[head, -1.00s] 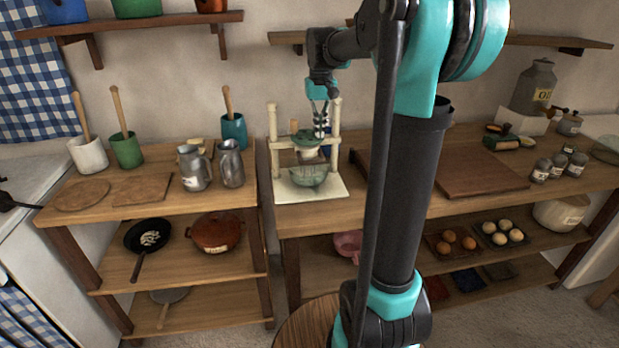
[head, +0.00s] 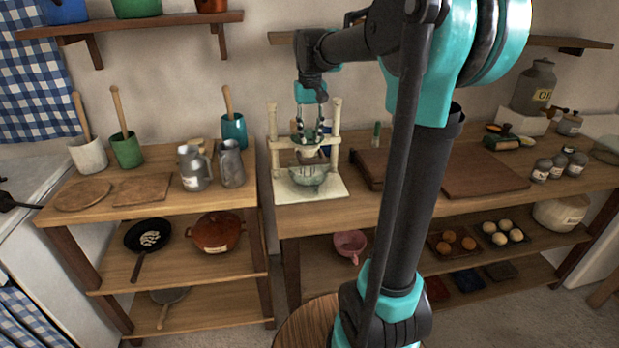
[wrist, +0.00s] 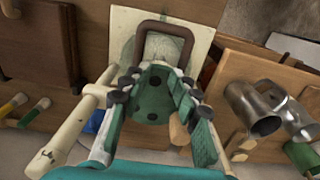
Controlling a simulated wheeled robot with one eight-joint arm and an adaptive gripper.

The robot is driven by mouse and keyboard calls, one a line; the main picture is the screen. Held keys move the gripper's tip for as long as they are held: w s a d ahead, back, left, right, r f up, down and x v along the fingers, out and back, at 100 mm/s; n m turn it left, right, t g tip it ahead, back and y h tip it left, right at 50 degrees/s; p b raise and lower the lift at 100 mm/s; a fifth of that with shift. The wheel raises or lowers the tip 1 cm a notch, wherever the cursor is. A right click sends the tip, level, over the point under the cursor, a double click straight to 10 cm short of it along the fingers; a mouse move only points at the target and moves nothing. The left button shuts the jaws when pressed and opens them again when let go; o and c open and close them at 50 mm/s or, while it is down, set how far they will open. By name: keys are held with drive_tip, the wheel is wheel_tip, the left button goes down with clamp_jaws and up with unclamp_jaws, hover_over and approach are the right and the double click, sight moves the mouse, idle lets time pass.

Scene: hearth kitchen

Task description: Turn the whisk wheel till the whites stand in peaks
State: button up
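The whisk stand is a cream frame (head: 274,139) on a pale base, at the left end of the right-hand counter in the head view. Its green whisk wheel (wrist: 152,98) has dark holes and lies between my fingers in the wrist view. A wooden knob (wrist: 179,130) shows beside the right finger; contact cannot be told. A pale glass bowl (head: 309,175) stands under the wheel; the state of the whites in it is unclear. My gripper (head: 309,128) points down over the wheel from above. Its fingers (wrist: 157,90) are spread apart, with nothing visibly clamped.
The stand's two posts rise close on either side of my gripper. Metal jugs (head: 231,164) stand on the left-hand counter. A wooden board (head: 480,175) lies to the right. A wall shelf (head: 285,38) runs above, near my arm.

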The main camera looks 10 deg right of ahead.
drive_tip(key=shift+o, duration=0.4)
wheel_tip(320, 180, up, 8)
idle(0.6)
